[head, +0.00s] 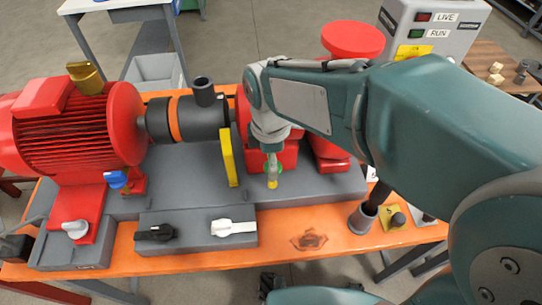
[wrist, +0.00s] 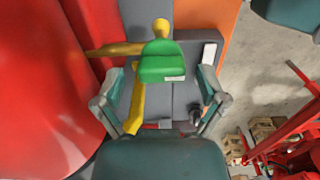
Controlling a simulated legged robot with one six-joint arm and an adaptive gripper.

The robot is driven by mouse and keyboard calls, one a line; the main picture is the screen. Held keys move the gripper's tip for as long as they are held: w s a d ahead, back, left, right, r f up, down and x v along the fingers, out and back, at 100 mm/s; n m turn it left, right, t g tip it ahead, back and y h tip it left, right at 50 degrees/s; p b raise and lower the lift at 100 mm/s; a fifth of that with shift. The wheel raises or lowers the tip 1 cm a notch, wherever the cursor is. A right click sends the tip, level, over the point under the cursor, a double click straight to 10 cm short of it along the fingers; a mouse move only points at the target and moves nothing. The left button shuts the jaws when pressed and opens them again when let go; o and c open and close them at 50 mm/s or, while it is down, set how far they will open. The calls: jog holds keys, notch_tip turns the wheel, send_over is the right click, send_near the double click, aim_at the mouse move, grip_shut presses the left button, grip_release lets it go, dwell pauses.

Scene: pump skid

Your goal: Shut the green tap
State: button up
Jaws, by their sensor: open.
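The green tap (wrist: 162,62) has a broad green handle and stands on a yellow pipe (wrist: 136,108) in the wrist view. My gripper (wrist: 160,80) is open, with one finger on each side of the green handle and a gap to both. In the head view my gripper (head: 271,160) points down beside the red pump housing. Only a small yellow-green bit of the tap (head: 272,182) shows below it; the rest is hidden. I cannot tell how far the tap is turned.
A yellow lever (head: 229,158) stands left of my gripper. A blue tap (head: 117,180), a white tap (head: 75,229), a black lever (head: 155,232) and a white lever (head: 234,227) sit on the skid. The red motor (head: 75,135) is at left. A grey control box (head: 436,30) stands behind.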

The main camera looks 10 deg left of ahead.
jog(key=shift+d, duration=0.25)
jog(key=c, duration=1.2)
jog(key=shift+o, duration=0.2)
jog(key=shift+m, duration=0.4)
jog(key=m, duration=0.3)
jog(key=shift+m, duration=0.4)
jog(key=m, duration=1.3)
